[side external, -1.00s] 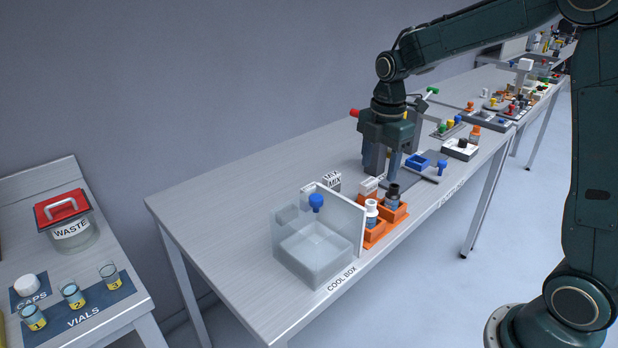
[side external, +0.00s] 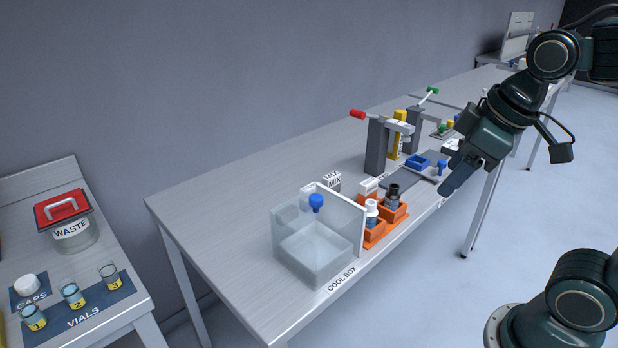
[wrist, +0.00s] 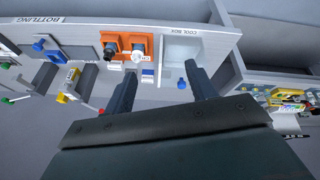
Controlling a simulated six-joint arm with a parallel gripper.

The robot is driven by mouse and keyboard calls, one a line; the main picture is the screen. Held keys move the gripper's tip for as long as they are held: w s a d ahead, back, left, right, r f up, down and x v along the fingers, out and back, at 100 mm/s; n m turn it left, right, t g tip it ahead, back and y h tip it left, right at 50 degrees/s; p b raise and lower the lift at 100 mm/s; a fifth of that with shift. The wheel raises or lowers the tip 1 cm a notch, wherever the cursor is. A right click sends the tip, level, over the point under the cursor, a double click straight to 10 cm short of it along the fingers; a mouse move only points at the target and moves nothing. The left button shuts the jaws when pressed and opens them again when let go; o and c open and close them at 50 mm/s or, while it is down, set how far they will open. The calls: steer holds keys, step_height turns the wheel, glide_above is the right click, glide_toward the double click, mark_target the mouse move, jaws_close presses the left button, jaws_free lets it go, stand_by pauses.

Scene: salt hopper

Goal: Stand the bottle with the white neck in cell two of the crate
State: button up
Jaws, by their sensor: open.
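The bottle with the white neck (side external: 371,211) stands upright in the left part of the orange crate (side external: 376,239), beside the cool box. A bottle with a black neck (side external: 393,196) stands in the crate's right part. The cell numbers cannot be read. The wrist view shows the white-necked bottle (wrist: 137,54), the black-necked bottle (wrist: 110,51) and the crate (wrist: 127,37) beyond my fingers. My gripper (side external: 455,185) is over the table's front edge, right of the crate and apart from it. In the wrist view my gripper (wrist: 161,72) is open and empty.
The clear cool box (side external: 300,250) adjoins the crate on the left. Grey posts (side external: 376,147) with red and green handles stand behind. A blue tray (side external: 417,162) lies right of the crate. The tabletop at left is bare.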

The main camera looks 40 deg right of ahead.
steer(key=s+m, duration=0.2)
steer(key=s+m+t, duration=0.1)
steer(key=s, duration=0.1)
steer(key=shift+a+f, duration=0.4)
